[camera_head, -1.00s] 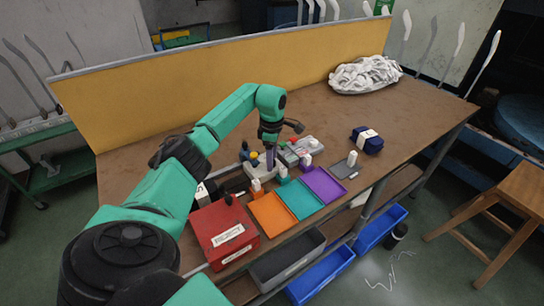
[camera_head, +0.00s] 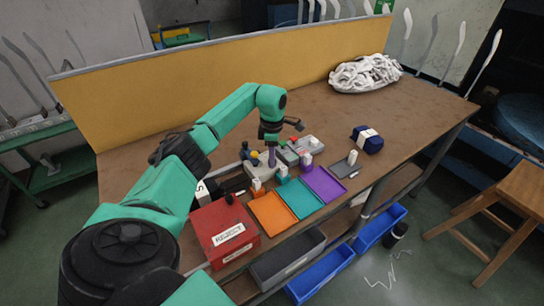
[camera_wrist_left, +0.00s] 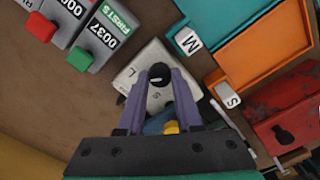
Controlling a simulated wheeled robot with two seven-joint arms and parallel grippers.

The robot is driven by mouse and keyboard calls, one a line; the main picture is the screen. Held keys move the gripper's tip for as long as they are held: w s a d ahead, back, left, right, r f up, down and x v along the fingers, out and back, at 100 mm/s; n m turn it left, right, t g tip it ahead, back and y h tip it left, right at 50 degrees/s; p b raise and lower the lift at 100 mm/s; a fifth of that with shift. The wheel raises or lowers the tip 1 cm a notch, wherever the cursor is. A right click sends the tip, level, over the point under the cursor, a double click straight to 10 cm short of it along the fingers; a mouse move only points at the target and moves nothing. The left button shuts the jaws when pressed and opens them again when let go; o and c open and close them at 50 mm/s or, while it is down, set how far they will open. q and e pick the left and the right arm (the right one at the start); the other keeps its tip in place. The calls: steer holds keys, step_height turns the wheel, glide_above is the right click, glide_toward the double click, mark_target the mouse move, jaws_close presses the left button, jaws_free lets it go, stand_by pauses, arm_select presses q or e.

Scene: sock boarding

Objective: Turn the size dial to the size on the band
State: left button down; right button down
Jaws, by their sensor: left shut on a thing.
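The size dial is a round pale disc with a black knob (camera_wrist_left: 160,75) on a light grey box (camera_wrist_left: 135,80). The letters S and L show around it in the left wrist view. My left gripper (camera_wrist_left: 163,82) points down with its purple fingers shut on the knob. In the head view the left gripper (camera_head: 272,158) stands over the grey box (camera_head: 262,172), and the knob is hidden. A navy sock bundle (camera_head: 373,146) with a white band (camera_head: 366,135) lies to the right; the band's print is too small to read. My right gripper is not in view.
Orange (camera_head: 269,211), teal (camera_head: 300,198) and purple (camera_head: 323,184) trays with letter tags lie in front of the dial. A red reject box (camera_head: 224,230) is at left. Grey counters (camera_wrist_left: 102,38) stand beside the dial. A white heap (camera_head: 365,74) lies at the back right. The table's middle is clear.

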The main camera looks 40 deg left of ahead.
arm_select(q)
steer(key=n+p, duration=0.1)
steer(key=n, duration=0.3)
steer(key=shift+w+r, duration=0.1)
steer(key=shift+r, duration=0.1)
steer(key=n, duration=0.4)
steer(key=shift+p, duration=0.4)
steer(key=n+p, duration=0.1)
steer(key=n, duration=0.3)
steer(key=shift+r+n, duration=0.1)
steer(key=shift+n, duration=0.2)
steer(key=shift+w+n+p, duration=0.1)
steer(key=shift+n+p, duration=0.45)
steer(key=shift+n, duration=1.35)
steer(key=c, duration=0.8)
jaws_free()
steer(key=shift+o, duration=1.1)
